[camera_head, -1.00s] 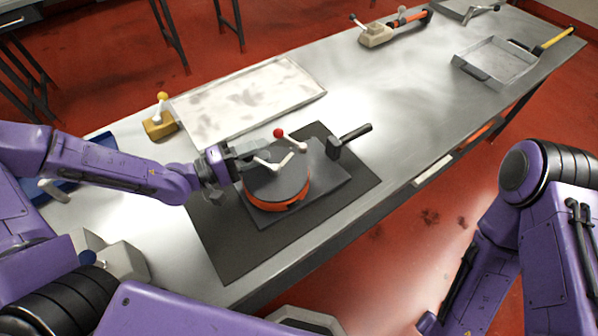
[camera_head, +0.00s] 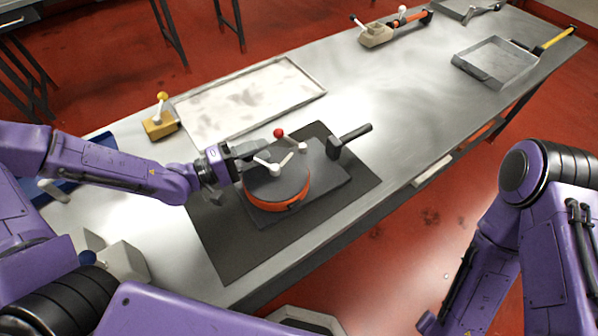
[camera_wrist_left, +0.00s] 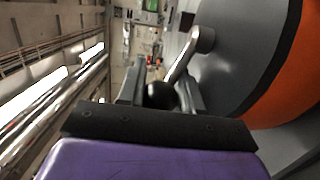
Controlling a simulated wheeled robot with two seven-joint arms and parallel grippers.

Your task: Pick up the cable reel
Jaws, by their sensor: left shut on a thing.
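What looks like the cable reel (camera_head: 277,183), a round drum with a dark grey top and orange side, lies flat on a dark plate on the mat. A pale branched handle (camera_head: 275,166) sits on its top. My left gripper (camera_head: 262,152) is at the reel's far left edge, over the handle's left end. In the left wrist view, the gripper (camera_wrist_left: 160,100) is shut around a dark round knob, seemingly at the end of a pale lever, with the reel's orange side (camera_wrist_left: 285,85) at right. The fingers partly hide the knob. My right gripper is out of view.
A red-knobbed lever (camera_head: 279,133) stands just behind the reel, and a black-handled block (camera_head: 350,140) to its right. A yellow-knobbed lever (camera_head: 160,122) and a shallow tray (camera_head: 318,91) are behind.

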